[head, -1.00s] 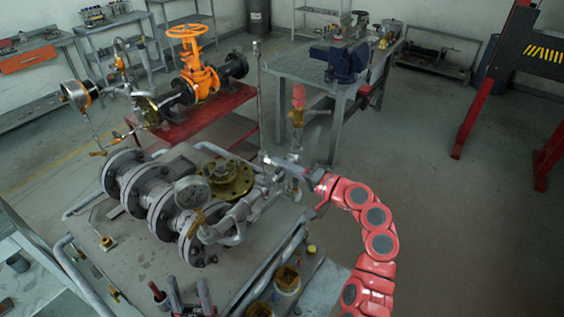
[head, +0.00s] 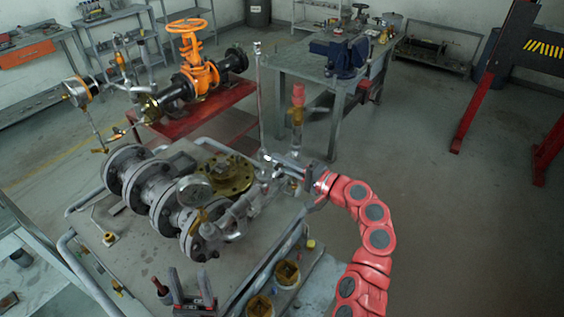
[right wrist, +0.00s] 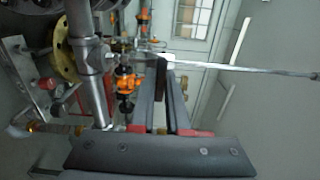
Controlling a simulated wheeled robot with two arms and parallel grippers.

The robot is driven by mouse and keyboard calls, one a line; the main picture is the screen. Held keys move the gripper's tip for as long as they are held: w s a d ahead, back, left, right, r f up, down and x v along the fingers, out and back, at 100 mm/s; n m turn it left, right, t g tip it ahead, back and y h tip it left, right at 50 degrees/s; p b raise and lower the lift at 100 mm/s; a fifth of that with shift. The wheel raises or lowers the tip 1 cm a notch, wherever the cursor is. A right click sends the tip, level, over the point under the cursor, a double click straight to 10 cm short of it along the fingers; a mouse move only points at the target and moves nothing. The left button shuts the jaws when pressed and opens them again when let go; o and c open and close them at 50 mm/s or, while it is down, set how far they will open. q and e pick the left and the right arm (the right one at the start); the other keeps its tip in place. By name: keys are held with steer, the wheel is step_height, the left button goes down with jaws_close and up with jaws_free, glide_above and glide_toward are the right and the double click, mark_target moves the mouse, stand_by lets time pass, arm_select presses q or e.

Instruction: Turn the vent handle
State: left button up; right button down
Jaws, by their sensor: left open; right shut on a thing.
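My right gripper (head: 277,160) is at the foot of a tall thin upright rod (head: 259,95), at the right end of the grey pipework. Its jaws are shut on a small metal piece there, which I take to be the vent handle; the jaws mostly hide it. In the right wrist view the dark fingers (right wrist: 165,72) close around this spot, and the silver rod (right wrist: 245,68) runs off to the right. My left gripper (head: 190,285) is open and empty at the bottom of the head view, in front of the flanged pipes.
An orange handwheel valve (head: 200,75) is farther back.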

steer(key=c, duration=0.9)
jaws_free()
steer(key=shift+d, duration=0.1)
steer(key=b+v, duration=0.6)
steer(key=v, duration=1.1)
steer(key=shift+d, duration=0.15)
